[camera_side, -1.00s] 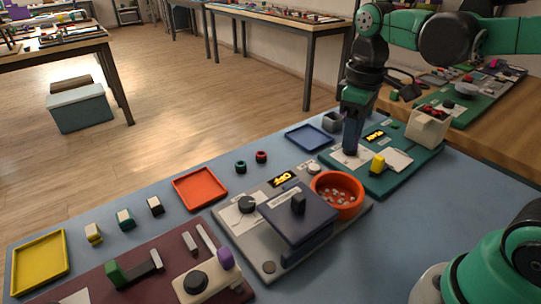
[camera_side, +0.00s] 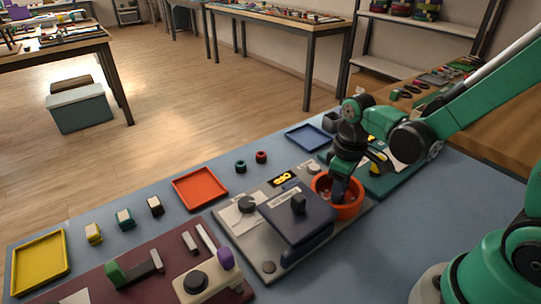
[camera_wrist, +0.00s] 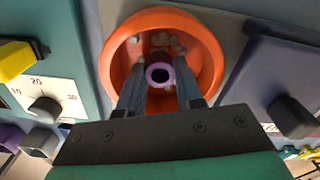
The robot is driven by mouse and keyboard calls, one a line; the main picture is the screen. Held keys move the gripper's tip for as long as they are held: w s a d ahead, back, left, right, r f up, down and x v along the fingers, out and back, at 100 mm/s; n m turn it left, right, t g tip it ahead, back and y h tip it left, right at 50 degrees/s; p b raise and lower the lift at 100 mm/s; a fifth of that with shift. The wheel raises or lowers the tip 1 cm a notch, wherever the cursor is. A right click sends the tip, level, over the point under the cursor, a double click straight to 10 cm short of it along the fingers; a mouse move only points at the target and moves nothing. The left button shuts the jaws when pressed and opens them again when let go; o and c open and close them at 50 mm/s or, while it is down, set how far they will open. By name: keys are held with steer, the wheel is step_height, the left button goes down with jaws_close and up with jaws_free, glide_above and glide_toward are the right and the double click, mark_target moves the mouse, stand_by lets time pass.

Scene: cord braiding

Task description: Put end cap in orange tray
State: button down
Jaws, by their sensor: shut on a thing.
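My gripper (camera_side: 338,192) reaches down into the orange bowl (camera_side: 350,210) beside the dark press plate. In the wrist view the fingers of my gripper (camera_wrist: 160,80) are closed on a small tube-like piece with a lilac rim, which I take for the end cap (camera_wrist: 159,73). It is inside the bowl's outline (camera_wrist: 115,55), with small pale pieces around it. I cannot tell whether it touches the bowl's floor. The side view hides it. The flat square orange tray (camera_side: 200,188) lies to the left of the bowl and looks empty.
The grey board's dark raised plate (camera_side: 298,212) and knob (camera_side: 247,204) stand between bowl and tray. Two small rings, green (camera_side: 240,166) and red (camera_side: 261,157), lie behind. A blue tray (camera_side: 307,137) and a yellow tray (camera_side: 40,264) look empty.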

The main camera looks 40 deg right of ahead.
steer(key=shift+f, duration=0.15)
steer(key=shift+f, duration=0.1)
steer(key=c, duration=0.6)
jaws_free()
steer(key=shift+r, duration=2.9)
steer(key=r+m+t, duration=0.1)
steer(key=t, duration=0.1)
steer(key=a+r+m+t, duration=0.1)
steer(key=r+t, duration=0.1)
steer(key=a+r+m+t, duration=0.1)
steer(key=r+t, duration=0.1)
steer(key=shift+s+a, duration=0.25)
steer(key=shift+s, duration=0.15)
steer(key=shift+a+r+m+t, duration=0.1)
steer(key=shift+r+m+t, duration=0.2)
steer(key=shift+t, duration=0.3)
steer(key=shift+c, duration=1)
